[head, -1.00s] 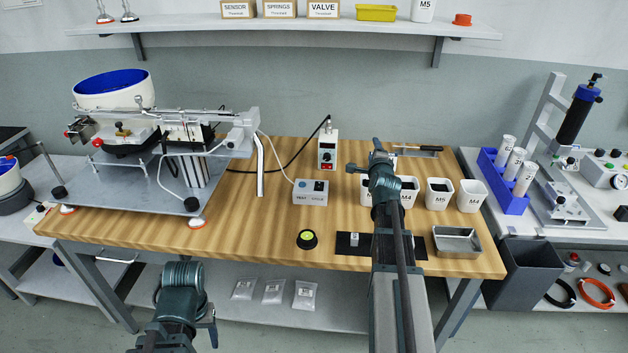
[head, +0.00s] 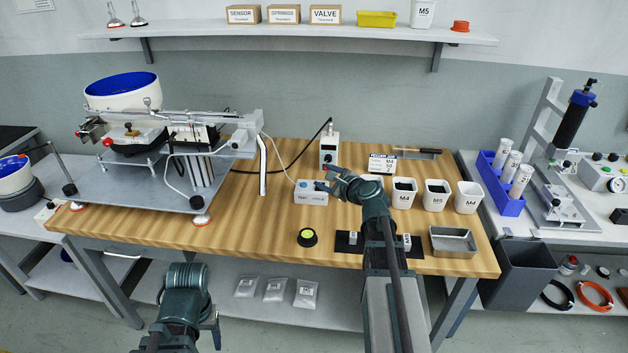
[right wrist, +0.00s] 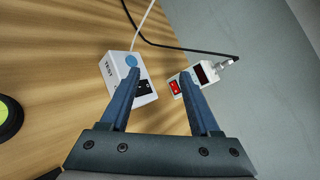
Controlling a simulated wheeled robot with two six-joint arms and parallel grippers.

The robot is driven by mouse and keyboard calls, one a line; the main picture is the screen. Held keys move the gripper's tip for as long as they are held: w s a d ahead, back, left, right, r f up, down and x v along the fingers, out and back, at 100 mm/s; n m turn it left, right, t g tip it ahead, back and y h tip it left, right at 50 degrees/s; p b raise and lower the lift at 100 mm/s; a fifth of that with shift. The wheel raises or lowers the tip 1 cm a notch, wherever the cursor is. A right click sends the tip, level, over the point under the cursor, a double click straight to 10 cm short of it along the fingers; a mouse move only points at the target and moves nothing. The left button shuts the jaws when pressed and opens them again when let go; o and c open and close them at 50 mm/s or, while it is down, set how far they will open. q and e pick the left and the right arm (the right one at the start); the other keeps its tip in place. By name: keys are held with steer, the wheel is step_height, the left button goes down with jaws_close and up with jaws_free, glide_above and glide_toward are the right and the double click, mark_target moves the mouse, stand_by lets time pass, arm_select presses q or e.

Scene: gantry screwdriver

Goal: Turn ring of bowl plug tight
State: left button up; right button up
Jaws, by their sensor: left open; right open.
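The white controller box (head: 329,150) stands at the back of the wooden bench, with a black cable plugged into its top. In the right wrist view the controller (right wrist: 204,80) shows a red switch, a dark display and the plug (right wrist: 226,63) at its far end. The plug's ring is too small to judge. My right gripper (head: 325,178) is open and empty above the TEST box (head: 311,192), in front of the controller. Its fingers (right wrist: 160,78) point towards the gap between the two boxes. My left gripper (head: 212,322) is low before the bench, largely hidden by its own wrist.
The bowl feeder (head: 122,92) stands on a metal plate at the left. White bins (head: 436,196) and a metal tray (head: 453,242) are at the right. A black and yellow round item (head: 307,238) lies near the front edge. The bench's middle left is clear.

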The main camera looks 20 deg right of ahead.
arm_select(q)
steer(key=shift+s+r, duration=0.15)
steer(key=shift+s, duration=0.25)
arm_select(e)
steer(key=shift+s+a+r+y, duration=0.25)
steer(key=shift+a+y, duration=0.2)
steer(key=shift+a, duration=0.35)
steer(key=shift+s+a+r+y, duration=0.3)
steer(key=shift+a+y, duration=0.1)
steer(key=shift+a, duration=0.45)
steer(key=shift+s+a+r+y, duration=0.25)
steer(key=shift+a+y, duration=0.2)
steer(key=shift+a, duration=0.35)
